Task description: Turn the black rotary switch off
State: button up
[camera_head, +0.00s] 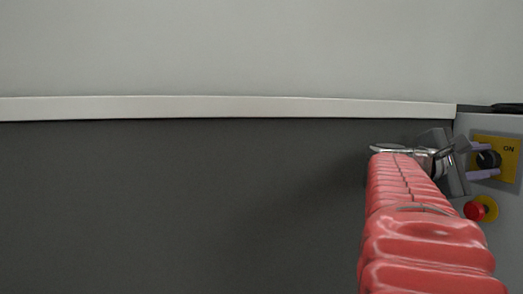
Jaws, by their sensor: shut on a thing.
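The black rotary switch (488,160) sits on a yellow plate (509,163) marked "ON", on a light grey panel at the right edge of the head view. A pale mark shows on the left part of its knob. My gripper (484,160) reaches it from the left, with one pale purple finger above the knob and one below. The fingers are shut on the knob. My red, ribbed arm comes up from the bottom right.
A red emergency button (475,210) on a yellow base lies just below the switch, close to my arm. A dark grey wall (180,200) with a white ledge (230,107) fills the left and middle. A dark object (507,107) lies on top of the panel.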

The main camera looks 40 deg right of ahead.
jog(key=o, duration=0.7)
jog(key=shift+w, duration=0.2)
jog(key=o, duration=0.3)
jog(key=shift+s, duration=0.1)
jog(key=shift+o, duration=0.2)
jog(key=v, duration=1.3)
jog(key=shift+a, duration=0.45)
